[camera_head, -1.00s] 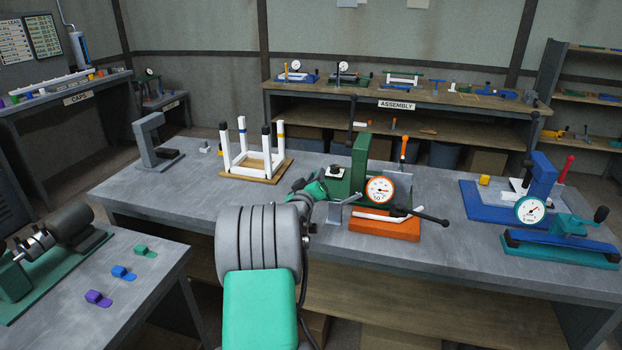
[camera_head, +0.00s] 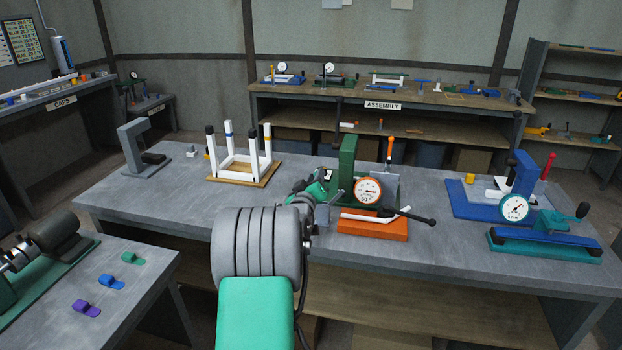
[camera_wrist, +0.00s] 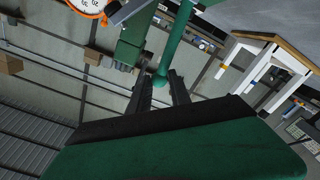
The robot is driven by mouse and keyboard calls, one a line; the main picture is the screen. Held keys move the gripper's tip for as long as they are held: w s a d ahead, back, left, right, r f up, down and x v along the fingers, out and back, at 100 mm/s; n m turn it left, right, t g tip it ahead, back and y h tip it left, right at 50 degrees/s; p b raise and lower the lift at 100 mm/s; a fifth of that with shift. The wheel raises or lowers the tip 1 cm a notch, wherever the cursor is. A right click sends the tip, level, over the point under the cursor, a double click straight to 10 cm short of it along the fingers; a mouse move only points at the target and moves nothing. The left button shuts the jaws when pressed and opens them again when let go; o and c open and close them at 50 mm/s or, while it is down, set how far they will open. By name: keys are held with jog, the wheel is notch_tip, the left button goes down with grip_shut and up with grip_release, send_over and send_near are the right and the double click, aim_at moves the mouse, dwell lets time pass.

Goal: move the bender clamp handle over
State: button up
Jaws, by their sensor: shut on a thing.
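The bender (camera_head: 372,225) stands on the middle bench in the head view, with an orange base, a green upright (camera_head: 347,165) and an orange-rimmed dial (camera_head: 368,191). Its long black lever (camera_head: 412,215) points right. My gripper (camera_head: 324,182) is at the bender's left side, partly hidden behind my arm. In the wrist view a green clamp handle (camera_wrist: 177,45) with a rounded end runs between the two dark fingers of my gripper (camera_wrist: 161,77). The fingers are shut on it near that end. The handle's pivot is not clear.
A white chair frame (camera_head: 223,165) stands on a wooden board left of the bender. A grey clamp stand (camera_head: 135,150) is at the bench's far left. A blue station with a dial (camera_head: 514,208) is at right.

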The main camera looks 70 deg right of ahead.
jog(key=shift+s+f, duration=0.1)
jog(key=shift+s, duration=0.05)
jog(key=shift+s+d, duration=0.1)
jog(key=shift+s, duration=0.4)
jog(key=o, duration=1.1)
